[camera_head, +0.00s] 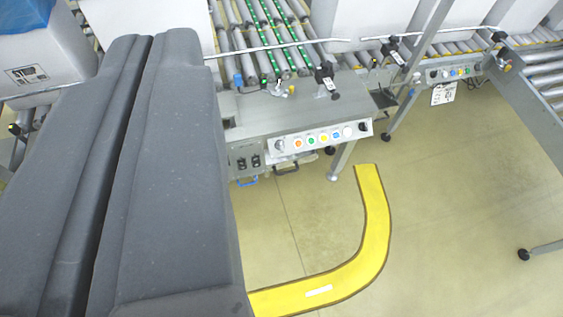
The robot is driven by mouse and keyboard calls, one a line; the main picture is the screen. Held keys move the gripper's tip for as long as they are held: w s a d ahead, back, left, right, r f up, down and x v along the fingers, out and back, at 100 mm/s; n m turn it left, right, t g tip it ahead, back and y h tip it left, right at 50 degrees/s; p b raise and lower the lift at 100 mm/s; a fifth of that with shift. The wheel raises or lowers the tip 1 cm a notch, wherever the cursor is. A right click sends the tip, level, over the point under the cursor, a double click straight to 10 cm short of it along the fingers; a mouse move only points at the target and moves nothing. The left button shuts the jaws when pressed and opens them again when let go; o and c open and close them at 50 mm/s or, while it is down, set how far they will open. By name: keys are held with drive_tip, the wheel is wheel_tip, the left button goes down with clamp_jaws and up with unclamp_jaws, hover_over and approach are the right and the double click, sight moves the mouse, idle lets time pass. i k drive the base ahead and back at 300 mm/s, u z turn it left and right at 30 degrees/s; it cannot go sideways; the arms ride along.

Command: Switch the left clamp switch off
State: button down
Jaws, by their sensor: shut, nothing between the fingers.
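My gripper (152,40) fills the left side as two large dark grey fingers, pressed together with a thin dark seam and nothing held. It is close to the camera and hides what lies behind it. A dark knob (363,128) is at the strip's right end. Below its left end, a grey plate carries two small black switches (248,162). I cannot read labels or tell which is the left clamp switch, or its position. My gripper appears apart from the panel.
A roller conveyor (272,40) with green-marked rollers runs behind the machine. White boxes (160,12) stand at the back. A second control panel (453,73) is at upper right. A curved yellow floor strip (372,220) lies in front. The floor at lower right is mostly clear.

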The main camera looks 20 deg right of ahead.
sight(242, 163)
drive_tip(key=z, duration=0.45)
drive_tip(key=i, duration=1)
drive_tip(key=u, duration=0.05)
